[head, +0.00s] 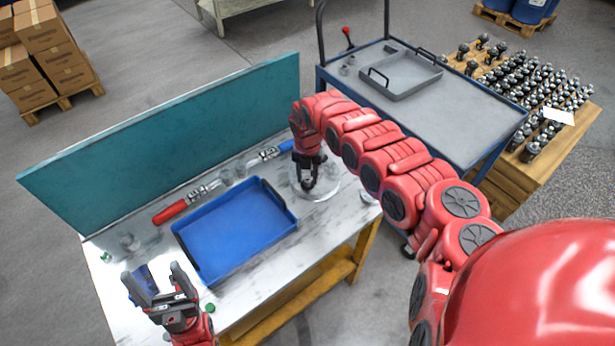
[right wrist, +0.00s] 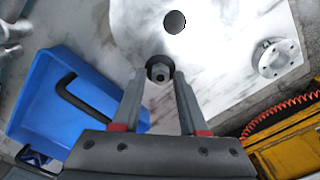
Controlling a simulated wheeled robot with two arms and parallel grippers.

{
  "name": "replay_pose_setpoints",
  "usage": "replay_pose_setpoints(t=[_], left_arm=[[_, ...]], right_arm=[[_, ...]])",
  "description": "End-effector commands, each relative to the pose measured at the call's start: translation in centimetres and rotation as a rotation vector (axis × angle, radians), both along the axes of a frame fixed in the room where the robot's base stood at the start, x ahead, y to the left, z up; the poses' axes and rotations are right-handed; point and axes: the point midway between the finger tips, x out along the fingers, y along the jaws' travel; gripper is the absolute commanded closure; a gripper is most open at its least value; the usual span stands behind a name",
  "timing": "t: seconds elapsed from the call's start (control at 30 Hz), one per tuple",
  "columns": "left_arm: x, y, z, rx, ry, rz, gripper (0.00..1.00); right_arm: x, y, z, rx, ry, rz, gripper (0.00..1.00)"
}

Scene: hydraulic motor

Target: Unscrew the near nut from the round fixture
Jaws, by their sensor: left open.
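The round fixture (head: 322,190) is a pale disc at the right end of the workbench, partly hidden by my right arm. In the right wrist view, the pale fixture surface (right wrist: 215,60) bears a grey hex nut (right wrist: 161,71) with a dark ring around it, and a dark round spot (right wrist: 174,22) lies farther up. My right gripper (head: 309,184) is over the fixture, pointing down. In the right wrist view its fingers (right wrist: 159,75) are apart, with the nut between the tips; no contact is visible. My left gripper (head: 160,281) is open and empty above the bench's near left corner.
A blue tray (head: 235,228) lies mid-bench, left of the fixture. A red-handled tool (head: 172,212) and a blue-handled tool (head: 284,147) lie behind it, before a teal panel (head: 165,125). A metal flange (right wrist: 275,58) is right of the nut. A cart (head: 440,105) stands behind.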

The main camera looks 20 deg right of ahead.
Motion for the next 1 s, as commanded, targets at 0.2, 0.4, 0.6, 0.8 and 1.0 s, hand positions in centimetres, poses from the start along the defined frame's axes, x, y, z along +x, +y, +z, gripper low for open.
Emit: replay_pose_setpoints(t=[0.2, 0.4, 0.6, 0.8, 1.0], left_arm=[[0.0, 0.0, -0.1, 0.0, 0.0, 0.0, 0.22], [0.0, 0.0, 0.8, 0.0, 0.0, 0.0, 0.22], [0.0, 0.0, 1.6, 0.0, 0.0, 0.0, 0.22], [0.0, 0.0, 1.6, 0.0, 0.0, 0.0, 0.22], [0.0, 0.0, 1.5, 0.0, 0.0, 0.0, 0.22]], right_arm=[[0.0, -0.1, 0.0, -0.001, 0.0, -0.003, 0.57], [0.0, 0.0, 0.3, -0.001, 0.0, -0.229, 0.57], [-0.1, 0.0, 0.2, -0.001, 0.002, -0.573, 0.57], [0.0, 0.0, 0.0, 0.0, 0.001, -0.671, 0.57], [0.0, 0.0, 0.0, 0.0, 0.0, -0.669, 0.57]])
